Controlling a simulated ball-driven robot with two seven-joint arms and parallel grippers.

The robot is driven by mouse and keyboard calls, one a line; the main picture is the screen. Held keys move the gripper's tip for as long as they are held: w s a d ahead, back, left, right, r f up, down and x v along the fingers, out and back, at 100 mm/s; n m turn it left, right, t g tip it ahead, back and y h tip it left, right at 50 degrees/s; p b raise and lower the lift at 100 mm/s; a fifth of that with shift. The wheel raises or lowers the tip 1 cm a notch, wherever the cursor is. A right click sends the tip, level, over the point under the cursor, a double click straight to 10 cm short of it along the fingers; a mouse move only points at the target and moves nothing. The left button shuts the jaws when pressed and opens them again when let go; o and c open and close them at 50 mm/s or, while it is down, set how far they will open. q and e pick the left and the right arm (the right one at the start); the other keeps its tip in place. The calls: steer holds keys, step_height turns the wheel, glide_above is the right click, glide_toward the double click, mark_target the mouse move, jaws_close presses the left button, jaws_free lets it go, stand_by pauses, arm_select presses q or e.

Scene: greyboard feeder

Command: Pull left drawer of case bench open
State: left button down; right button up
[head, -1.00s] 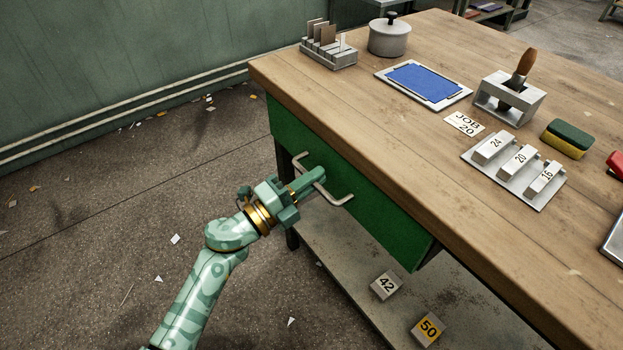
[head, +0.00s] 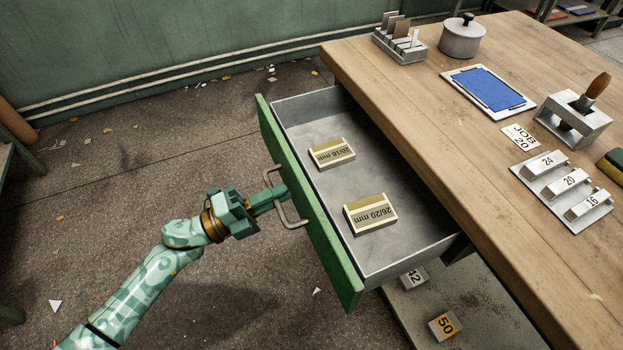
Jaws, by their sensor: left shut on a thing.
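The left drawer (head: 345,245) of the case bench (head: 440,165) stands well out from under the wooden top. Its green front (head: 325,235) faces left, and its grey metal inside shows. My left gripper (head: 279,195) is shut on the bent metal handle (head: 292,221) on the drawer front. Two labelled blocks lie in the drawer: one marked 26/18 mm (head: 332,153) toward the back wall side, one marked 26/20 mm (head: 370,214) nearer the front. My right gripper is not in view.
On the bench top are a slotted holder (head: 399,47), a lidded pot (head: 462,40), a blue pad (head: 489,89), a tool holder (head: 573,125) and a numbered block rack (head: 562,190). Blocks marked 42 (head: 413,278) and 50 (head: 445,324) lie on the lower shelf. The floor left of the drawer is mostly clear.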

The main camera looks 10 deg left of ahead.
arm_select(q)
steer(key=r+v, duration=0.2)
steer(key=v, duration=1.2)
steer(key=shift+s+a+r, duration=0.3)
steer(key=shift+s+a, duration=0.15)
steer(key=shift+a, duration=0.05)
steer(key=c, duration=1.7)
jaws_free()
